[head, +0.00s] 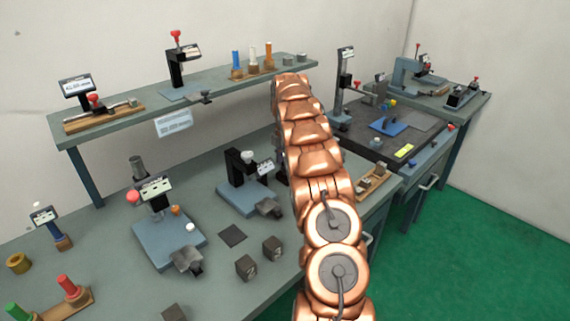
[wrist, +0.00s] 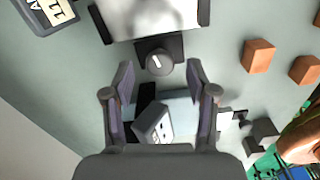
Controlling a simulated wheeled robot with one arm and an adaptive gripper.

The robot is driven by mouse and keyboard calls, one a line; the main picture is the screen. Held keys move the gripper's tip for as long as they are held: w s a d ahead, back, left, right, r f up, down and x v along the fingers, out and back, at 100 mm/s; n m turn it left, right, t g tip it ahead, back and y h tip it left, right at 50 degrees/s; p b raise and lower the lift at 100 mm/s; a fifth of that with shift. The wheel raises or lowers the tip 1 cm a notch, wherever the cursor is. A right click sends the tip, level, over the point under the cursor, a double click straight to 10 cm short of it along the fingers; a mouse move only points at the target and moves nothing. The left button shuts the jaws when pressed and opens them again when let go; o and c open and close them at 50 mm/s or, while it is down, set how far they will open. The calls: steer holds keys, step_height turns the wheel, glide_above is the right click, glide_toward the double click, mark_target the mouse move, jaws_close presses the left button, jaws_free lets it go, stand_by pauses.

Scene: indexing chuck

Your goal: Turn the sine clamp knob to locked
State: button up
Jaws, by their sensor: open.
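In the wrist view a round dark grey knob (wrist: 153,67) with a white pointer mark sits on a black block at the edge of a pale plate (wrist: 150,18). It appears to be the sine clamp knob; no label on it can be read. My gripper (wrist: 159,72) is open, one finger to each side of the knob in the picture, with nothing held. Whether the fingertips are level with the knob or above it, I cannot tell. In the head view my copper arm covers the middle, and I cannot make out the gripper or this knob.
In the wrist view a labelled device (wrist: 154,128) shows between the lower fingers, and orange blocks (wrist: 258,56) lie right. In the head view a blue-based fixture (head: 168,243), another fixture (head: 243,182) and dark blocks (head: 246,267) stand on the bench; a shelf (head: 220,87) runs behind.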

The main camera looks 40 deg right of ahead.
steer(key=shift+f, duration=0.75)
steer(key=shift+c, duration=0.4)
steer(key=c, duration=1)
jaws_close()
